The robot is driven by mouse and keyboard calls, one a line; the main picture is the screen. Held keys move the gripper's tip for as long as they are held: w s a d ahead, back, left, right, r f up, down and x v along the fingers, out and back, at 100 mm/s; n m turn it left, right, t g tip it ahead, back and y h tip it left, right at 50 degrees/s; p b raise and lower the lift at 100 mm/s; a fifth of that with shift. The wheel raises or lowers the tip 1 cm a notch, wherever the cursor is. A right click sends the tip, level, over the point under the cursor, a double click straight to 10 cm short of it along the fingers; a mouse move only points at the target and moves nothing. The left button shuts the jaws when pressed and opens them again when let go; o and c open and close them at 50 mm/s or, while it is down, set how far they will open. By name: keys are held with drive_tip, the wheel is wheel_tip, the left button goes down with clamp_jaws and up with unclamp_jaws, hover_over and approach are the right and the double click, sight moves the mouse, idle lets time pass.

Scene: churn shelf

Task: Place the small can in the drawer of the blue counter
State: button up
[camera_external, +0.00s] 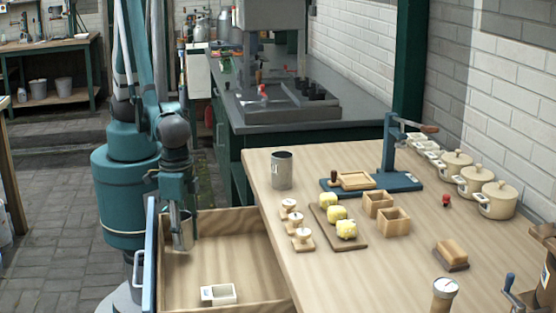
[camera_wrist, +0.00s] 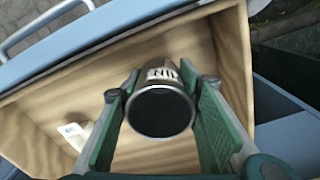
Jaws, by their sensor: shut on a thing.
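The small metal can (camera_external: 184,232) is in my gripper (camera_external: 177,208). In the wrist view, the can (camera_wrist: 163,75) with a white lettered label sits between the two green fingers of my gripper (camera_wrist: 160,97), its dark round end facing the camera. The wooden drawer (camera_external: 235,222) with a blue front is pulled open, and my gripper holds the can over its far part near the front panel. The drawer (camera_wrist: 30,110) also fills much of the wrist view behind the can. I cannot tell how high the can is above the drawer floor.
A small white box (camera_external: 218,294) lies in the drawer, nearer the camera. A larger grey can (camera_external: 282,170) stands on the wooden counter top (camera_external: 275,215). Stamps, yellow lumps on a board, wooden boxes and cream pots also stand there. The middle of the drawer floor is clear.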

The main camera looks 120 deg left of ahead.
drive_tip(key=shift+f+b, duration=0.55)
drive_tip(key=shift+f, duration=1.3)
drive_tip(key=shift+f, duration=0.15)
drive_tip(key=o, duration=0.9)
drive_tip(key=shift+r+p, duration=1.65)
drive_tip(key=shift+r, duration=4.5)
